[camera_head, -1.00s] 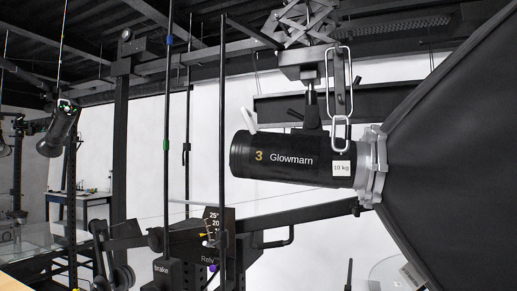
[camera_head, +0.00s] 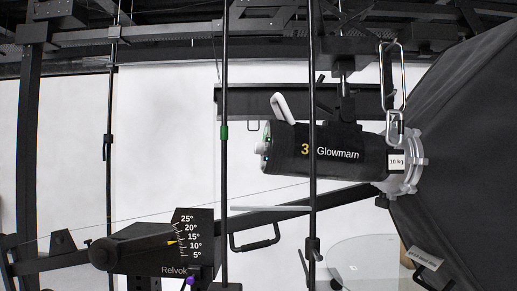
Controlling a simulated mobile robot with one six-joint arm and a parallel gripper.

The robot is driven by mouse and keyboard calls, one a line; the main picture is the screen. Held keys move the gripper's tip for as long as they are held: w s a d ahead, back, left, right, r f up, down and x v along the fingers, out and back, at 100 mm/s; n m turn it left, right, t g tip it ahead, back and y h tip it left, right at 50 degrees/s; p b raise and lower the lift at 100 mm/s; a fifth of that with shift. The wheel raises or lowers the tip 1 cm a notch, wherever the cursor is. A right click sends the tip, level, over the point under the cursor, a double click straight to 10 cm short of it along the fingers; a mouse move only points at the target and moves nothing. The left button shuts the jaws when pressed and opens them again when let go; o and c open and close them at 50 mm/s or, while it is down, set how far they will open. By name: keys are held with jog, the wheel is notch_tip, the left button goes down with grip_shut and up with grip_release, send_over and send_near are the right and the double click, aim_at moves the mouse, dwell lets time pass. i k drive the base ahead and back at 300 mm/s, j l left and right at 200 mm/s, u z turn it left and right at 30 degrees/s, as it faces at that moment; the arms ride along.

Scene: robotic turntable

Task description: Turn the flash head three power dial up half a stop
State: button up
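The flash head (camera_head: 345,165) is a black cylinder marked with a gold 3 and "Glowmarn". It hangs at centre right with its rear end towards the left. On that rear end (camera_head: 266,145) a small green light and pale knob-like parts show at a steep angle; I cannot tell which is the power dial, and no setting is readable. A pale handle (camera_head: 283,108) rises from the top of the rear. A thin black upright pole crosses in front of the head. My gripper is not in view.
A big black softbox (camera_head: 460,150) fills the right side. Thin dark poles (camera_head: 224,190) stand left of the head. A black tilt arm with an angle scale (camera_head: 190,240) lies below. A glass table (camera_head: 365,262) is at lower right. White wall shows behind.

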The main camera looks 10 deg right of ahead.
aim_at(260, 147)
jog(key=i+j+z, duration=0.15)
jog(key=j+z, duration=0.2)
jog(key=i+j+z, duration=0.15)
jog(key=j+z, duration=0.2)
jog(key=j, duration=0.15)
jog(key=j+z, duration=0.35)
jog(key=j, duration=0.15)
